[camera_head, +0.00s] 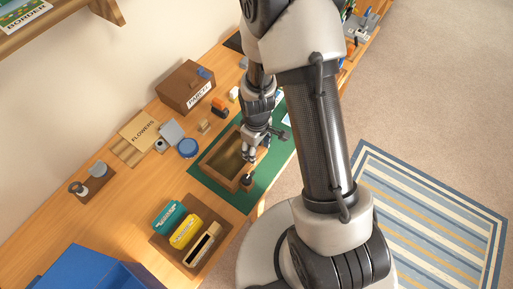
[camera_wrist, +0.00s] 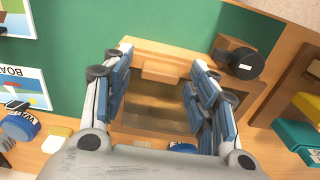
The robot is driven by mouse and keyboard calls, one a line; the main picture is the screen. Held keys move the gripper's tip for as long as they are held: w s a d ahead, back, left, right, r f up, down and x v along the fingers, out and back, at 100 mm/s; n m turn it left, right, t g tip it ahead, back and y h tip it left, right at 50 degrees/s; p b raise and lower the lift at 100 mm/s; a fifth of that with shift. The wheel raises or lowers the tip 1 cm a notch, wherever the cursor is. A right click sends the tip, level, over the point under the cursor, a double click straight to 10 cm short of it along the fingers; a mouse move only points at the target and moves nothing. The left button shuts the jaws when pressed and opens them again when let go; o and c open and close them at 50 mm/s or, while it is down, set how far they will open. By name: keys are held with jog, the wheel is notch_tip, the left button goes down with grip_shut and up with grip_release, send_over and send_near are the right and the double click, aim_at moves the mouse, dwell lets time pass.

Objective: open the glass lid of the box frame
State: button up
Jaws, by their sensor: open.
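The box frame (camera_head: 207,170) is a shallow wooden box lying on a green mat (camera_head: 205,179) on the bench. Its glass lid (camera_wrist: 155,100) looks brownish and seems to lie flat over the box in the wrist view; I cannot tell whether it is fully down. A small wooden tab (camera_wrist: 163,68) stands at the middle of the frame's edge. My gripper (camera_head: 251,157) is over the box's right side in the head view. In the wrist view my gripper (camera_wrist: 162,62) is open, one finger on each side of the tab, with nothing between its pads that I can see touching.
A dark round-headed object (camera_wrist: 238,63) stands beside the box's corner, close to one finger. A brown tray (camera_head: 190,230) with teal and yellow items lies nearer. A blue round container (camera_head: 188,148) and the parcel box (camera_head: 186,87) stand behind. Some green mat is bare.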

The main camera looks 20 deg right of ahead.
jog(key=shift+c, duration=0.2)
grip_shut()
dwell(0.5)
